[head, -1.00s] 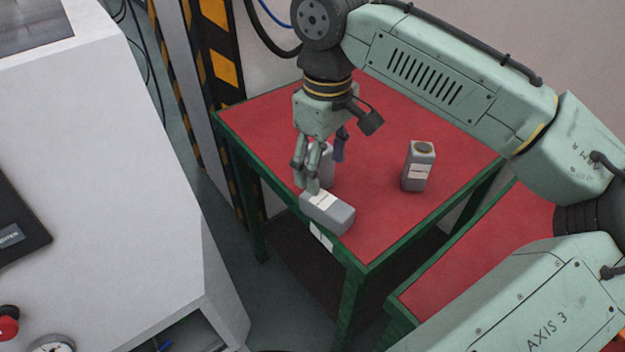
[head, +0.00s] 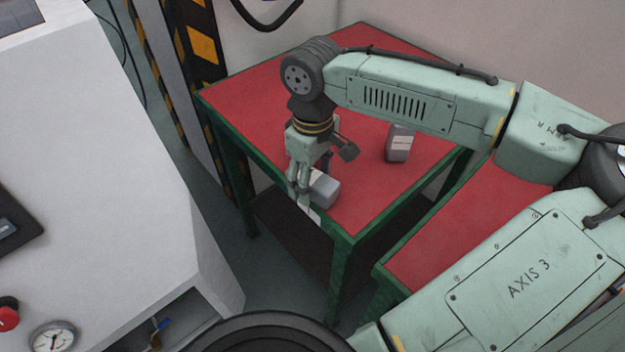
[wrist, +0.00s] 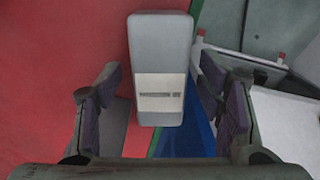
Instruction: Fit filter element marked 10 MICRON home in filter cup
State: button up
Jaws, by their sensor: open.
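A grey block-shaped element (head: 325,188) with a pale label lies near the front left edge of the red table. My gripper (head: 301,190) is open at its left end and partly hides it. In the wrist view the element (wrist: 160,48) shows between my two open fingers (wrist: 165,105), with a gap on each side. Its label print is too small to read. A second grey element (head: 399,143) with a pale label stands upright further right on the table. I cannot make out a 10 MICRON mark on either, and I cannot identify the filter cup.
The red table (head: 375,185) has a green frame and is bare between the two elements. A white cabinet (head: 100,170) with a gauge (head: 53,338), a red button (head: 8,315) and a low opening stands at left. A second red-topped table (head: 440,235) adjoins at right.

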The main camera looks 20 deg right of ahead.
jog(key=shift+c, duration=0.3)
jog(key=c, duration=1.3)
